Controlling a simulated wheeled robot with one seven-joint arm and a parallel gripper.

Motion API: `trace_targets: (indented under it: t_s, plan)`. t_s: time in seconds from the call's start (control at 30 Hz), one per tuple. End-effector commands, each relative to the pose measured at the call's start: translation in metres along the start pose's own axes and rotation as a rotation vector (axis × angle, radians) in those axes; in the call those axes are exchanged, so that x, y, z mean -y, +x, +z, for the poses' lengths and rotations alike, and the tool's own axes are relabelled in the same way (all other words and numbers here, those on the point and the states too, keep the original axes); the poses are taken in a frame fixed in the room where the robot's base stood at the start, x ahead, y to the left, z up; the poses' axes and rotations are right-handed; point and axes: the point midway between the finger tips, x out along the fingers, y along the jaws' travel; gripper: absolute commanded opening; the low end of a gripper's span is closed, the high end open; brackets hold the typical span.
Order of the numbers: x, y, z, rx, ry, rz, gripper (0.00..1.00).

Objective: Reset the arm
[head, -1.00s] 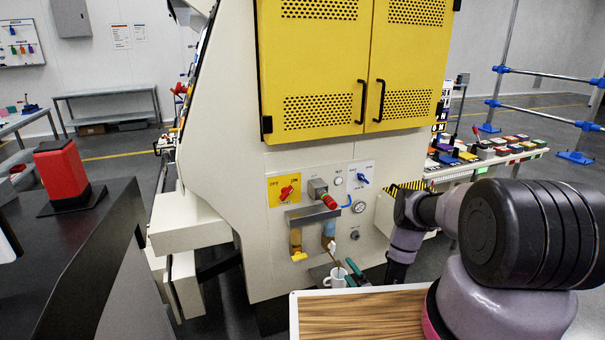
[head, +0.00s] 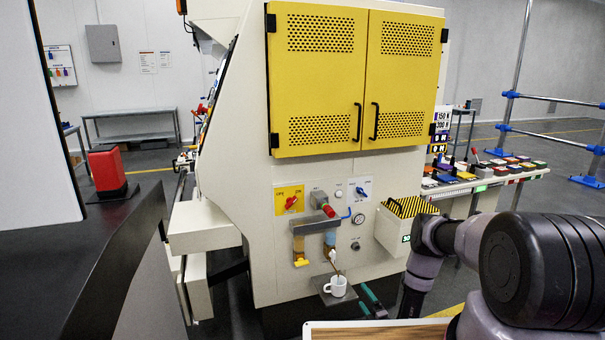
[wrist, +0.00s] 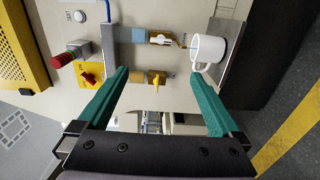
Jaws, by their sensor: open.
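My gripper (wrist: 160,74) has two green fingers spread wide, with nothing between them in the wrist view. In the head view its green fingers (head: 372,301) show just right of and below a white mug (head: 337,287). The mug stands upright on a small grey shelf (head: 335,298) at the front of the machine. In the wrist view the mug (wrist: 208,51) appears beyond the right finger, near that fingertip. My arm reaches in from the lower right of the head view.
The cream machine has yellow doors (head: 360,80), an OFF/ON switch (head: 291,203), a red knob (head: 327,211) and dispensers above the mug. A striped box (head: 400,232) stands close to my arm. A wooden top (head: 385,332) lies at the bottom. A dark counter (head: 70,250) is left.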

Motion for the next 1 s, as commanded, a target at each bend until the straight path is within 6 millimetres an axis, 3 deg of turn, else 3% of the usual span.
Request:
trace_targets:
  t_s: [0.37,0.57,0.67,0.77,1.0]
  plan:
    - [-0.04,0.046,0.031,0.038,0.079,-0.032,1.0]
    - [-0.082,0.085,0.057,0.076,0.158,-0.063,1.0]
    - [-0.114,0.109,0.073,0.103,0.213,-0.083,1.0]
    - [-0.159,0.136,0.091,0.138,0.288,-0.107,1.0]
    - [-0.282,0.178,0.126,0.246,0.498,-0.176,1.0]
